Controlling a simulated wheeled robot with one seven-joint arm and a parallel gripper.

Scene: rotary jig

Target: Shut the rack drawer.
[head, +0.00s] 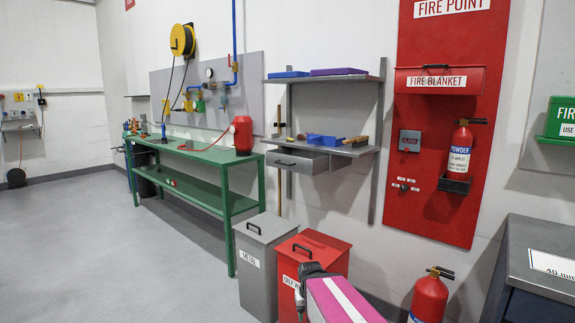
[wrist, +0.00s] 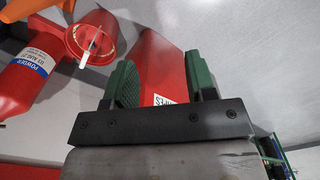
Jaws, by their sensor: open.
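The rack drawer (head: 297,161) is a grey box under the lower shelf of the grey wall rack (head: 380,120), in the middle of the head view. It sticks out from under the shelf toward the left front, with a dark handle (head: 285,163) on its front. My gripper (wrist: 163,78) shows in the wrist view, its two green fingers apart with nothing held between them. A red surface lies beyond the fingers. The drawer cannot be made out in the wrist view. In the head view my pink arm part is low at the bottom, well below and apart from the drawer.
A grey metal bin (head: 262,262) and a red bin (head: 316,258) stand on the floor below the rack. A green bench (head: 205,155) is at left. A red fire board (head: 425,215) and a floor extinguisher (head: 430,300) are at right. Open floor lies at left.

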